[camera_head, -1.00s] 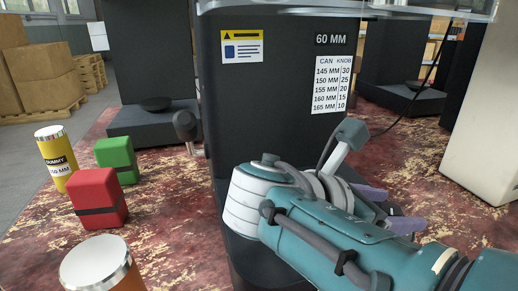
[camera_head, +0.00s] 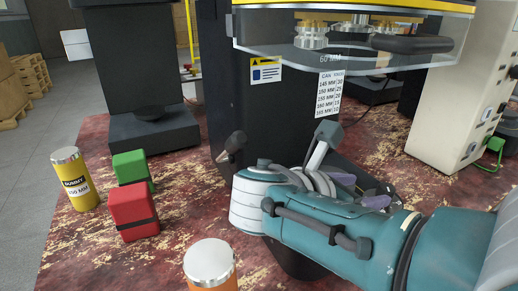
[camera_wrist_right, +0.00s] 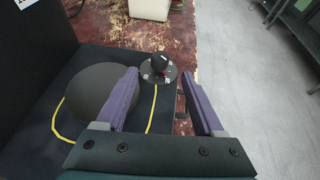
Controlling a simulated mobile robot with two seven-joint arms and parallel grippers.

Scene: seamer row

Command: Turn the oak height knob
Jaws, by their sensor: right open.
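A dark round knob (camera_wrist_right: 158,62) with a pale pointer mark sits on a grey dial plate, on the dark machine base in the right wrist view. I cannot tell whether it is oak. My right gripper (camera_wrist_right: 160,78) is open, with its two purple fingers apart and the knob beyond their tips, roughly centred between them. In the head view my right gripper (camera_head: 358,190) is low beside the dark machine column (camera_head: 285,115), and the knob is hidden there. A can and knob number chart (camera_head: 329,94) is on the column. My left gripper is not in view.
A dark round disc (camera_wrist_right: 98,92) lies left of the fingers, with yellow lines around it. A dark-ended lever (camera_head: 232,146) sticks out from the column. A red block (camera_head: 133,212), a green block (camera_head: 131,168) and a yellow can (camera_head: 75,180) stand at the left.

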